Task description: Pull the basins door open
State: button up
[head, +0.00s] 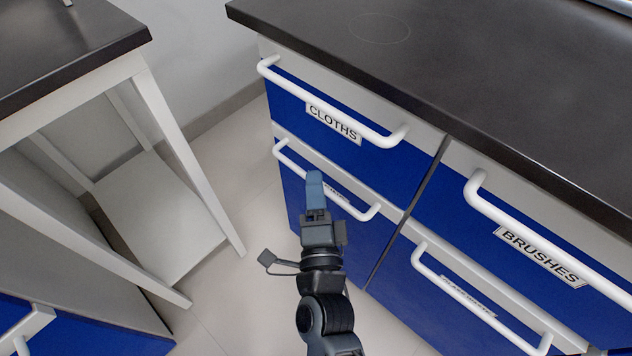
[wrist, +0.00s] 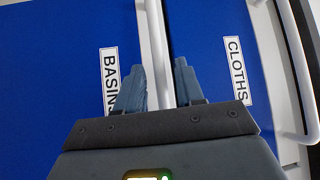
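The basins door (head: 300,200) is a blue front under the cloths drawer, and it is closed. Its BASINS label (wrist: 111,80) shows in the wrist view, left of my fingers. Its white bar handle (head: 362,212) runs slanting across its top edge in the head view. My gripper (head: 314,182) is at this handle and covers part of it and the label. In the wrist view my gripper (wrist: 161,85) has its two blue-grey fingers apart. The white handle (wrist: 153,40) passes between them in the picture. I cannot tell whether the fingers touch it.
The cloths drawer (head: 290,95) with its white handle (head: 330,105) is just above. The brushes drawer (head: 480,225) and another handled front (head: 410,285) are to the right. A dark countertop (head: 430,75) overhangs them. A white-legged table (head: 165,120) stands left, with floor (head: 245,180) between.

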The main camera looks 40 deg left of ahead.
jog(key=shift+x, duration=0.85)
jog(key=shift+c, duration=0.3)
grip_shut()
